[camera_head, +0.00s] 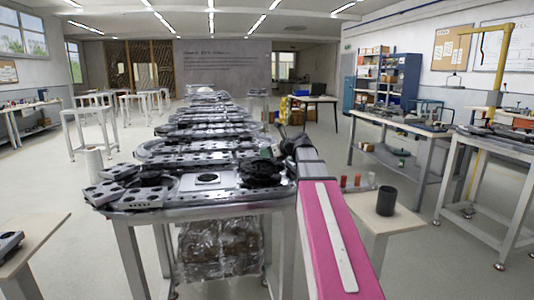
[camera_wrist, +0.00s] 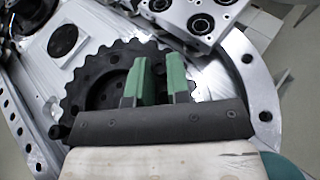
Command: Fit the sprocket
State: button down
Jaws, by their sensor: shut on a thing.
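The sprocket (camera_wrist: 98,66) is a black toothed disc in the wrist view, lying over the metal plate of the ring track (camera_wrist: 28,75). In the head view the sprocket (camera_head: 260,173) is a dark shape near the track's right end. My gripper (camera_wrist: 160,72) has green fingers, shut on the sprocket's right side. In the head view the gripper is mostly hidden by my arm, with a bit of green (camera_head: 277,151) showing. The gripper bar hides the sprocket's lower edge. I cannot tell whether the sprocket rests on the plate or hangs just above it.
A metal block with round black bushings (camera_wrist: 200,18) stands close beyond the fingers. Several metal links (camera_head: 118,190) lie at the track's left end. A plate with a dark round centre (camera_head: 207,179) is left of the sprocket. A black cup (camera_head: 387,201) stands on a side table at right.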

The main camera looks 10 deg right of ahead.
jog(key=shift+f, duration=1.05)
jog(key=c, duration=1)
grip_release()
jog(key=shift+s, duration=0.1)
jog(key=shift+f, duration=0.1)
jog(key=v, duration=1)
jog(key=shift+d+r, duration=0.25)
jog(key=shift+d, duration=0.1)
jog(key=shift+s, duration=0.1)
jog(key=shift+s, duration=0.1)
